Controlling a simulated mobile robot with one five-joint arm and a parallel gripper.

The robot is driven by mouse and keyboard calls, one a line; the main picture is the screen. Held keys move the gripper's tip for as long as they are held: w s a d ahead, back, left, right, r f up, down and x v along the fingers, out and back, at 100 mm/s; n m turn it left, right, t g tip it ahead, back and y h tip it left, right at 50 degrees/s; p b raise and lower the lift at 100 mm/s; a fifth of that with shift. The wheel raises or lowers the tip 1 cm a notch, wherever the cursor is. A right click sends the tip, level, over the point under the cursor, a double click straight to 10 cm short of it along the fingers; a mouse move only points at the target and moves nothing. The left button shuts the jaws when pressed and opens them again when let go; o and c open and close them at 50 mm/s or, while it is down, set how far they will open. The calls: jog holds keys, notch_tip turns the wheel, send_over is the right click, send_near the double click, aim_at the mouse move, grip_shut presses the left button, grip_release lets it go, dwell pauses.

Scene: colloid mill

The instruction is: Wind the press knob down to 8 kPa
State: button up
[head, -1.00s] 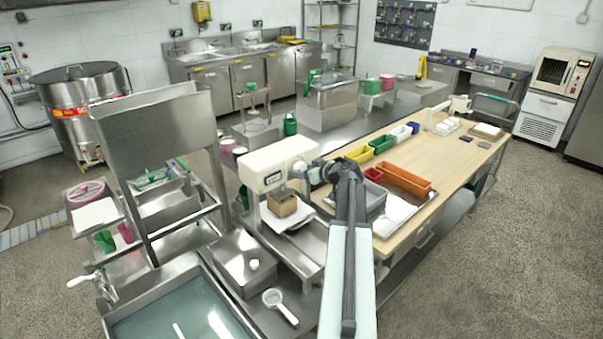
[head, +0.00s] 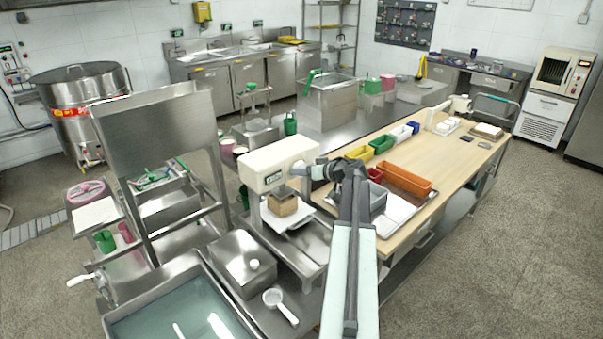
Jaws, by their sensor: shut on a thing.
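The cream press (head: 275,163) stands at the middle of the picture, with a small dark display (head: 273,179) on its front face; the reading is too small to make out. A brown block (head: 282,205) sits under the press head on a pale plate. My gripper (head: 305,171) is at the right end of the press head, reached from the right by my arm. It is shut on the press knob, which is mostly hidden behind the jaws.
A steel box (head: 243,262) and a white strainer (head: 275,300) lie in front of the press. A water basin (head: 180,310) is at front left.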

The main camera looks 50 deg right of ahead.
jog(key=shift+w+d+m+t+y+b, duration=0.1)
jog(key=shift+m+t+y+b, duration=0.2)
jog(key=shift+m+y+b, duration=0.75)
jog(key=shift+d+m+t+y+b, duration=0.1)
jog(key=shift+m+t+y+b, duration=0.35)
jog(key=shift+m, duration=1.1)
jog(key=shift+a, duration=0.1)
jog(key=o, duration=1.4)
jog(key=p+v, duration=0.1)
jog(key=v, duration=0.6)
jog(key=shift+s+r, duration=0.15)
jog(key=shift+s, duration=0.2)
